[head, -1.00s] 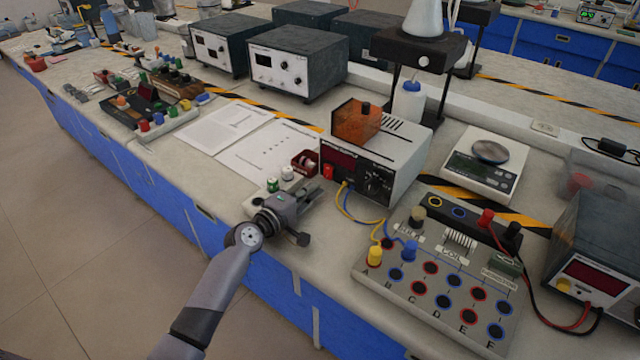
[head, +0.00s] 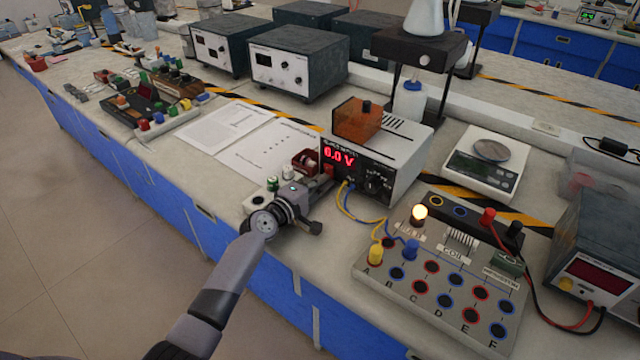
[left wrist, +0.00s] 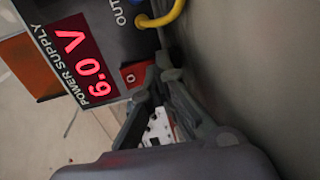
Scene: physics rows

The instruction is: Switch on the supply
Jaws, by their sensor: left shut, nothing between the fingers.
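The power supply (head: 400,150) stands on the bench with its display lit red at 6.0 V. The display (left wrist: 82,60) also reads 6.0 V in the left wrist view. Its red switch (head: 329,171) is at the lower left of the front panel; in the left wrist view the switch (left wrist: 133,76) shows a "0" mark. My left gripper (head: 325,184) is shut and empty, its fingertips at the switch, partly covering it; I cannot tell whether they touch. The lamp (head: 419,214) on the terminal board (head: 440,290) glows. My right gripper is not in view.
Yellow and blue leads (head: 358,212) run from the supply to the terminal board. A balance (head: 487,163) stands behind the board, and another supply (head: 597,260) at the right.

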